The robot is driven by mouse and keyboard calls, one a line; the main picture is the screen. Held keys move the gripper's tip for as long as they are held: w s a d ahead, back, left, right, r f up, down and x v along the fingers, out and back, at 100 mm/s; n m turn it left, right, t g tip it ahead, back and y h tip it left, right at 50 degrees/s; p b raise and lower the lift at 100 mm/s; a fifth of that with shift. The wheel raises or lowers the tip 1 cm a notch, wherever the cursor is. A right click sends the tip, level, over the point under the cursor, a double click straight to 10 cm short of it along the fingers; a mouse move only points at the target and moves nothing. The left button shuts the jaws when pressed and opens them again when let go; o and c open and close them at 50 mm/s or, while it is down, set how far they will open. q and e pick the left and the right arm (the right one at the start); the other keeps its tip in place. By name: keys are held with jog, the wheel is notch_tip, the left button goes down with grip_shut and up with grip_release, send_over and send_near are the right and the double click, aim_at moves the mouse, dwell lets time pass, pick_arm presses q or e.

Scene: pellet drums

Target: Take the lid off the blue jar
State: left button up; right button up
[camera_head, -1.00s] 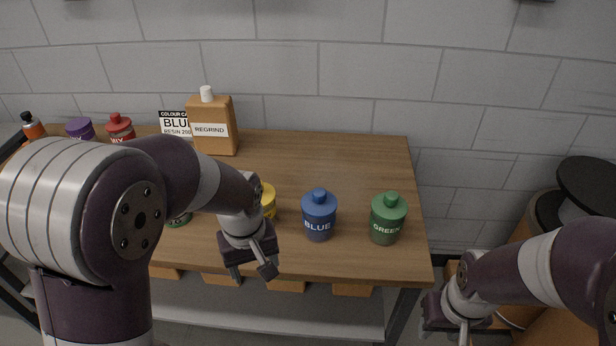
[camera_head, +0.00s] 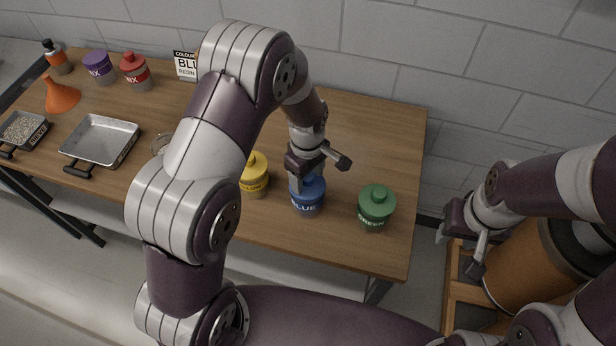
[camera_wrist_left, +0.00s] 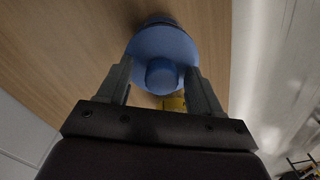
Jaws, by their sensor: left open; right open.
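The blue jar (camera_head: 308,207) stands upright on the wooden table near its front edge, between the yellow jar (camera_head: 255,180) and the green jar (camera_head: 376,207). Its blue lid (camera_wrist_left: 160,42) with a round knob (camera_wrist_left: 161,76) is on it. My left gripper (camera_head: 321,176) is open just above the blue jar and partly hides its top in the head view. In the left wrist view the knob lies between the two fingers, with a gap on each side. My right gripper (camera_head: 460,245) is open and empty, right of the table.
Metal trays (camera_head: 103,141), an orange funnel (camera_head: 61,95), a red jar (camera_head: 136,72) and a purple jar (camera_head: 99,67) stand at the left. A label card (camera_head: 186,65) is at the back. An orange drum (camera_head: 530,262) stands right of the table. The back right tabletop is clear.

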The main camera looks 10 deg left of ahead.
pick_arm(q)
jog(key=shift+w+f, duration=0.1)
jog(key=shift+w, duration=0.05)
jog(key=shift+s+a, duration=0.15)
jog(key=shift+s, duration=0.15)
jog(key=c, duration=0.9)
jog(key=shift+c, duration=1)
jog(key=shift+w, duration=0.15)
